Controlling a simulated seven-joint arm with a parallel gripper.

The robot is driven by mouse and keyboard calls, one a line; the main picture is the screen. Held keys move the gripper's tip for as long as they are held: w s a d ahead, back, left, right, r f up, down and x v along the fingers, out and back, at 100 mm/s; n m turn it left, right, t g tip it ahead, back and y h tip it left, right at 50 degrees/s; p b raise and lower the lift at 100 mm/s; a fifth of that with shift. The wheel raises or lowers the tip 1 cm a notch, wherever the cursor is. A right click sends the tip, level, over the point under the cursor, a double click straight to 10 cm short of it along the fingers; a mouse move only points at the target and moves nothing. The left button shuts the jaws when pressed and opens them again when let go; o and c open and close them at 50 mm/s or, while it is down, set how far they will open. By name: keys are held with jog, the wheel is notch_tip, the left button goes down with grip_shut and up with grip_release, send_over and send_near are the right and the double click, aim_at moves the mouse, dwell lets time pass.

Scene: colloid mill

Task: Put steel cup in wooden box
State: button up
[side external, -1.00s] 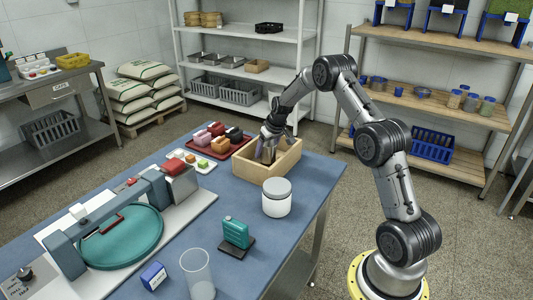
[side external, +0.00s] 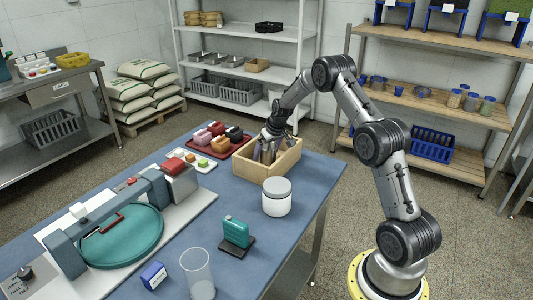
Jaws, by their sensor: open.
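The wooden box (side external: 257,174) is an open light-wood tray at the far right end of the blue table. My gripper (side external: 266,155) points down into the box, with its fingertips below the box rim. It is open. A greyish shape shows between and beside the fingers inside the box. It may be the steel cup, but it is small and partly hidden by the fingers and the front wall, so I cannot tell for certain.
A white lidded jar (side external: 277,197) stands just in front of the box. A red tray (side external: 232,149) with coloured blocks lies close to its left. A teal bottle (side external: 236,232), clear beaker (side external: 199,275) and blue box (side external: 154,275) stand nearer. A teal-disc machine (side external: 122,235) fills the left.

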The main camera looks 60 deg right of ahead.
jog(key=v, duration=1.1)
jog(key=s+a+r+n, duration=0.1)
jog(key=s+a+r, duration=0.35)
jog(key=a, duration=0.25)
jog(key=s+a+r+n+t, duration=0.1)
jog(key=s+a+r, duration=0.35)
jog(key=a, duration=0.25)
jog(key=s+a+r+n, duration=0.1)
jog(key=s+a+r, duration=0.2)
jog(key=a+r, duration=0.35)
jog(key=s+a+f+y, duration=0.1)
jog(key=s+a, duration=0.4)
jog(key=s, duration=0.4)
jog(key=s+a+f+n, duration=0.1)
jog(key=s+a, duration=0.4)
jog(key=s, duration=0.5)
jog(key=shift+f+n+t+y, duration=0.3)
jog(key=shift+f+y, duration=0.05)
jog(key=shift+y, duration=0.05)
